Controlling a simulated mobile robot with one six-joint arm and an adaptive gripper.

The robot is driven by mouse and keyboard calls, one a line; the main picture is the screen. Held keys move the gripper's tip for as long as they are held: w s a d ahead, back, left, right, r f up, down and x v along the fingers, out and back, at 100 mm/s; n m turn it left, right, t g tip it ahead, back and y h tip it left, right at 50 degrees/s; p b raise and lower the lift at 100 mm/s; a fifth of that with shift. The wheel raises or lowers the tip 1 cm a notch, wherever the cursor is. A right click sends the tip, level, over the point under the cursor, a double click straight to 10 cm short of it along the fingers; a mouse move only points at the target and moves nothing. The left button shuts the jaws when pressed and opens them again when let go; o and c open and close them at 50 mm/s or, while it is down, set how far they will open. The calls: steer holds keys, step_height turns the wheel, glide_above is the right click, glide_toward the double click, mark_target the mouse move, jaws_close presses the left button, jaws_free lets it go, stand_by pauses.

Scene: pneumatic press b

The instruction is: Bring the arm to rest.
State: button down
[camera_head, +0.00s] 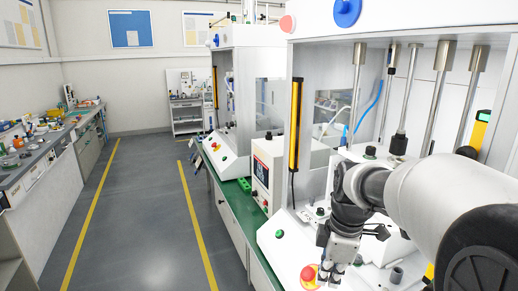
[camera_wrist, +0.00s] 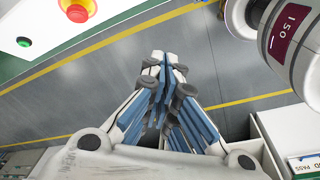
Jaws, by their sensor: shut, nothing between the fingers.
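My gripper (camera_head: 330,278) points down at the front of the near press, just right of the red emergency button (camera_head: 308,273). In the wrist view my gripper (camera_wrist: 164,62) has its blue-padded fingers drawn together at the tips, shut with nothing between them. The grey floor (camera_wrist: 230,75) with yellow lines shows beyond the fingers. My arm (camera_head: 420,195) reaches in from the right edge and bends down at the wrist, in front of the press.
The near press has a white control panel with a green button (camera_head: 279,234), a yellow light curtain (camera_head: 295,125) and metal columns (camera_head: 439,95). A second press (camera_head: 245,100) stands behind. A cluttered workbench (camera_head: 40,150) is at left. The aisle floor (camera_head: 140,200) is clear.

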steer(key=s+a+r+m+t, duration=0.1)
steer(key=s+r+m+t, duration=0.1)
steer(key=s+m, duration=1.3)
steer(key=s+t, duration=0.1)
steer(key=s, duration=0.6)
steer(key=shift+s+a+r+h, duration=0.15)
steer(key=shift+s+r+h, duration=0.15)
steer(key=shift+s+h, duration=0.1)
